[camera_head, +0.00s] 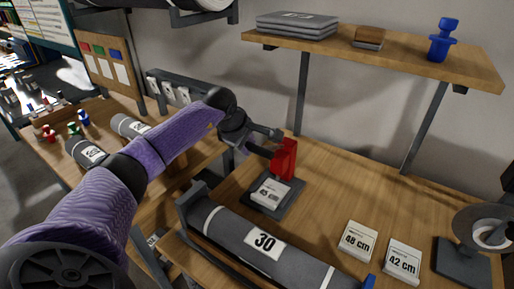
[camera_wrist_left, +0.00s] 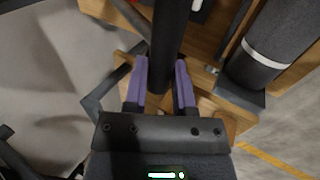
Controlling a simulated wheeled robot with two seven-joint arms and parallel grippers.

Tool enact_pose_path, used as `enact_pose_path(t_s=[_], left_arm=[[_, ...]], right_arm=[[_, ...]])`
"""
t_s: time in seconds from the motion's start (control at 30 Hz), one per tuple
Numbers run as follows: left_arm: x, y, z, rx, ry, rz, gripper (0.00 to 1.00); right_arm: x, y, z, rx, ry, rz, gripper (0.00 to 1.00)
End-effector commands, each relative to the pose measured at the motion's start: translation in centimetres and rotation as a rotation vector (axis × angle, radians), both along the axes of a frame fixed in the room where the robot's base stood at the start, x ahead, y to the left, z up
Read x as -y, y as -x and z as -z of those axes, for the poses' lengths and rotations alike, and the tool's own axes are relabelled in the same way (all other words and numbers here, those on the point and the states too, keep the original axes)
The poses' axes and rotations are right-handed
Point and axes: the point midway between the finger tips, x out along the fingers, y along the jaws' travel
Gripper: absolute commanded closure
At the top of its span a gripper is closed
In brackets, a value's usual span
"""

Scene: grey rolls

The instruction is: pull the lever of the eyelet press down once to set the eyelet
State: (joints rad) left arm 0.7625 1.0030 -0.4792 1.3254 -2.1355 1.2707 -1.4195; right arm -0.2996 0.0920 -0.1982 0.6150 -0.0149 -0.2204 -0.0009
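The red eyelet press (camera_head: 286,160) stands on a dark base plate (camera_head: 289,207) on the wooden bench. My left gripper (camera_head: 272,143) is beside the upper part of the press, on its left. In the left wrist view, a thick dark bar (camera_wrist_left: 170,35), apparently the press lever, runs between the purple fingers (camera_wrist_left: 163,75). The fingers lie close on both sides of it; I cannot tell whether they press on it. The eyelet is not visible. My right gripper is not in view.
A white labelled block (camera_head: 271,191) lies at the foot of the press. A grey roll (camera_head: 225,224) marked 30 lies in front. Blocks marked 48 cm (camera_head: 357,241) and 42 cm (camera_head: 402,262) lie to the right. A shelf (camera_head: 400,51) hangs above.

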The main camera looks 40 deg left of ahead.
Motion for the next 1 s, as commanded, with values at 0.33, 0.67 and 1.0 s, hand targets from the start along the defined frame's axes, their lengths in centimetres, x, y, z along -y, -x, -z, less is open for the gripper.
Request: enact_pose_path(t_s=[0.33,0.67,1.0], left_arm=[[0.0,0.2,0.4,0.0,-0.001,0.0,0.91],[0.1,0.8,1.7,-0.002,0.0,0.001,0.91],[0.1,0.9,1.8,-0.001,0.0,0.0,0.91]], right_arm=[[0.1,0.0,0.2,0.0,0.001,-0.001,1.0],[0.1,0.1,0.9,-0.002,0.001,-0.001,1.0],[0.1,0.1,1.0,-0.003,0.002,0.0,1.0]])
